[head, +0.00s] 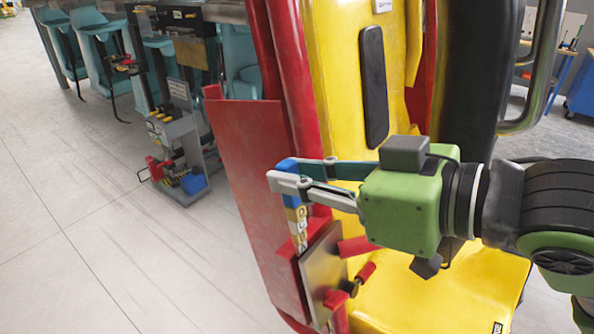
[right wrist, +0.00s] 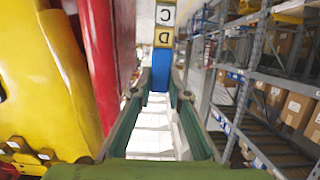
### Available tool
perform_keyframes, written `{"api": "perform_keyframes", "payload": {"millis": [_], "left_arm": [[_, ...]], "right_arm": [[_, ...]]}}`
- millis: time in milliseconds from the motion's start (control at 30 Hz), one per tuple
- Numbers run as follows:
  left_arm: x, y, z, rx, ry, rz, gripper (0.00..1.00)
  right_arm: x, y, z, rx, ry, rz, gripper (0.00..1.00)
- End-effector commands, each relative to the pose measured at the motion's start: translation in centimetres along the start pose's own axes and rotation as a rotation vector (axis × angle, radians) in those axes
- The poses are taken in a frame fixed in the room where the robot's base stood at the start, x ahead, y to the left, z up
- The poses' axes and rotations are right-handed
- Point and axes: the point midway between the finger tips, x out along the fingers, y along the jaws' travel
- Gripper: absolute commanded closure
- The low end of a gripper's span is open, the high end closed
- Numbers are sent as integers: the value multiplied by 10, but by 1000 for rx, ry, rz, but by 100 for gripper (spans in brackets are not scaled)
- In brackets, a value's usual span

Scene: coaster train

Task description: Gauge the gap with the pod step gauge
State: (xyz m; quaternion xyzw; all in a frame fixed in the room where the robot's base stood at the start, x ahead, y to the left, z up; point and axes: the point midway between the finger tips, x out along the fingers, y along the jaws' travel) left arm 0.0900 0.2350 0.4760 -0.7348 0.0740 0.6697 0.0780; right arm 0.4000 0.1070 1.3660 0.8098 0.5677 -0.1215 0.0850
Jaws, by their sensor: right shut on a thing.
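The pod step gauge (head: 297,214) is a narrow bar with a blue top and pale and yellow lettered steps below. My right gripper (head: 284,178) is shut on its blue end, and the bar hangs down, slightly tilted. My left gripper is not in view.
A yellow seat (head: 340,70) with red side bars (head: 280,60) stands close behind the gripper. A tall red panel (head: 250,180) is left of the gauge. A tool cart (head: 180,140) stands farther left. Open floor (head: 80,210) lies at the left.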

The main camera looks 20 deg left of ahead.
Motion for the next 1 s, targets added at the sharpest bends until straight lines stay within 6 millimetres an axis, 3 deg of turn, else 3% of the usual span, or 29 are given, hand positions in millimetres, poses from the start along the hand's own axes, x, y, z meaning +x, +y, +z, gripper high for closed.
{"api": "perform_keyframes", "payload": {"millis": [1000], "left_arm": [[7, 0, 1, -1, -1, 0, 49]], "right_arm": [[1, 0, 11, 0, 1, 0, 100]]}}
